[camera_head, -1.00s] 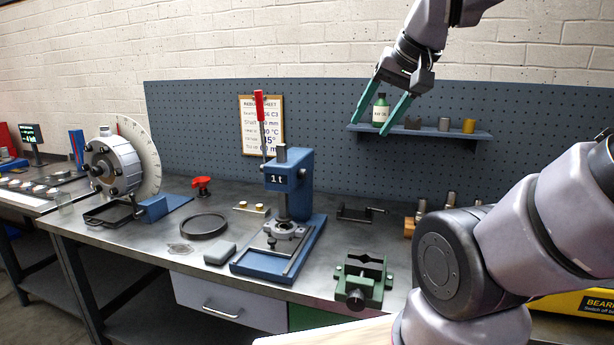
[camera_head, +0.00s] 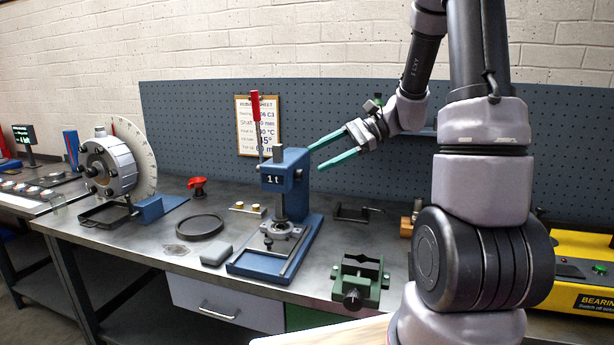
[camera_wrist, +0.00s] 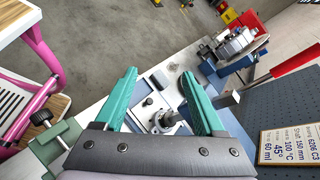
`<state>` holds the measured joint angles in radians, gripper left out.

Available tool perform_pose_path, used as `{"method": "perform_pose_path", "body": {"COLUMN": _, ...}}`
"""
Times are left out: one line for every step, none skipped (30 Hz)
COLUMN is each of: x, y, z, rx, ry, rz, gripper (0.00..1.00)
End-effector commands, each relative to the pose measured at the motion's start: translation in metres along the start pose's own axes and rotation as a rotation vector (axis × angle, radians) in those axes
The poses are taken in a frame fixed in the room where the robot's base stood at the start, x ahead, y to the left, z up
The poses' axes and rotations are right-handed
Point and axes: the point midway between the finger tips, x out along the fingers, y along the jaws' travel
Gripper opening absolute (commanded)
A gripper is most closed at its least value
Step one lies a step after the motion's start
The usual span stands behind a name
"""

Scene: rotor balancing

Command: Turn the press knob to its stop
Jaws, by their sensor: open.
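The blue arbor press (camera_head: 285,172), marked "1 t", stands upright on the bench with a red-gripped lever (camera_head: 256,112) raised at its left. In the wrist view my open fingers (camera_wrist: 159,76) spread above the bench, with the red lever (camera_wrist: 228,101) to the right. I cannot make out the knob clearly there; the fingers partly cover the press.
A green vise (camera_head: 360,282) stands in front right of the press. A spec sheet (camera_head: 258,125) hangs on the pegboard behind. A yellow bearing heater (camera_head: 585,265) is at right.

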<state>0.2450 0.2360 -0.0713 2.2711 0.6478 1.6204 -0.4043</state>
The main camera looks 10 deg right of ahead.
Motion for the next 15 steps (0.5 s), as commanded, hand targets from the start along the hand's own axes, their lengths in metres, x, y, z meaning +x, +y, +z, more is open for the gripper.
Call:
{"method": "perform_pose_path", "body": {"x": 0.000, "y": -0.007, "z": -0.021, "rx": 0.068, "ry": -0.044, "rz": -0.056, "gripper": 0.72}}
{"method": "perform_pose_path", "body": {"x": 0.000, "y": -0.012, "z": -0.031, "rx": 0.103, "ry": -0.069, "rz": -0.092, "gripper": 0.72}}
{"method": "perform_pose_path", "body": {"x": -0.002, "y": -0.018, "z": -0.045, "rx": 0.145, "ry": -0.099, "rz": -0.142, "gripper": 0.72}}
{"method": "perform_pose_path", "body": {"x": -0.003, "y": -0.022, "z": -0.057, "rx": 0.178, "ry": -0.120, "rz": -0.180, "gripper": 0.72}}
{"method": "perform_pose_path", "body": {"x": -0.004, "y": -0.025, "z": -0.069, "rx": 0.209, "ry": -0.140, "rz": -0.218, "gripper": 0.72}}
{"method": "perform_pose_path", "body": {"x": -0.006, "y": -0.030, "z": -0.085, "rx": 0.248, "ry": -0.164, "rz": -0.270, "gripper": 0.72}}
{"method": "perform_pose_path", "body": {"x": -0.008, "y": -0.033, "z": -0.097, "rx": 0.275, "ry": -0.179, "rz": -0.308, "gripper": 0.72}}
{"method": "perform_pose_path", "body": {"x": -0.010, "y": -0.035, "z": -0.108, "rx": 0.301, "ry": -0.193, "rz": -0.343, "gripper": 0.72}}
{"method": "perform_pose_path", "body": {"x": -0.012, "y": -0.036, "z": -0.122, "rx": 0.332, "ry": -0.210, "rz": -0.388, "gripper": 0.72}}
{"method": "perform_pose_path", "body": {"x": -0.015, "y": -0.038, "z": -0.133, "rx": 0.353, "ry": -0.220, "rz": -0.420, "gripper": 0.72}}
{"method": "perform_pose_path", "body": {"x": -0.017, "y": -0.038, "z": -0.142, "rx": 0.370, "ry": -0.227, "rz": -0.449, "gripper": 0.72}}
{"method": "perform_pose_path", "body": {"x": -0.019, "y": -0.039, "z": -0.153, "rx": 0.391, "ry": -0.236, "rz": -0.482, "gripper": 0.72}}
{"method": "perform_pose_path", "body": {"x": -0.021, "y": -0.039, "z": -0.160, "rx": 0.404, "ry": -0.241, "rz": -0.504, "gripper": 0.72}}
{"method": "perform_pose_path", "body": {"x": -0.022, "y": -0.039, "z": -0.165, "rx": 0.415, "ry": -0.245, "rz": -0.522, "gripper": 0.72}}
{"method": "perform_pose_path", "body": {"x": -0.023, "y": -0.039, "z": -0.172, "rx": 0.425, "ry": -0.248, "rz": -0.541, "gripper": 0.72}}
